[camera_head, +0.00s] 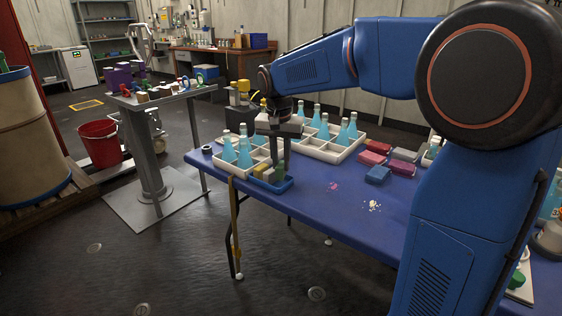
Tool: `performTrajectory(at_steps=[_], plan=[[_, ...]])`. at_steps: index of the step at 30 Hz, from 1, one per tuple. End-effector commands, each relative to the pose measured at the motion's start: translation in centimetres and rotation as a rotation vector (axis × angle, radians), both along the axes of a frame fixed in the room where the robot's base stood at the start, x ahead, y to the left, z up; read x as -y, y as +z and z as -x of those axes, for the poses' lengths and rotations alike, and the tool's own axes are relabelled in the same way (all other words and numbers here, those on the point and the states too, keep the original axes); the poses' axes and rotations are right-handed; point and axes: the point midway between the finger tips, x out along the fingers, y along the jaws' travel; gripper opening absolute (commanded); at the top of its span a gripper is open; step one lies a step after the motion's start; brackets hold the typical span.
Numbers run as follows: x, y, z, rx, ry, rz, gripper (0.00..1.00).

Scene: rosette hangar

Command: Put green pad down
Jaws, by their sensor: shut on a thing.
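My gripper (280,160) points down over a small blue tray (289,184) near the left end of the blue table. It is shut on the green pad (280,172), which shows only as a small green patch at the fingertips. The pad is at the right part of the tray, by its rim; I cannot tell whether it touches the tray floor. Yellow and pale blocks (262,171) sit in the tray to the left of the pad.
White divided crates (325,151) with blue bottles stand behind the tray. Red, pink and blue pads (377,174) lie to the right. Pale crumbs (374,206) and a pink spot (334,185) mark the otherwise clear table middle. A tape roll (206,149) sits at the left corner.

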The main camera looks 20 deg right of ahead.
Motion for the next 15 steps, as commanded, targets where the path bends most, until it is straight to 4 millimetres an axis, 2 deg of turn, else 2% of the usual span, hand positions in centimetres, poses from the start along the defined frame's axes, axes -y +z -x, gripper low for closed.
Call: performTrajectory(at_steps=[15], plan=[[0.0, -1.1, 0.0, -0.001, 0.000, -0.001, 0.00]])
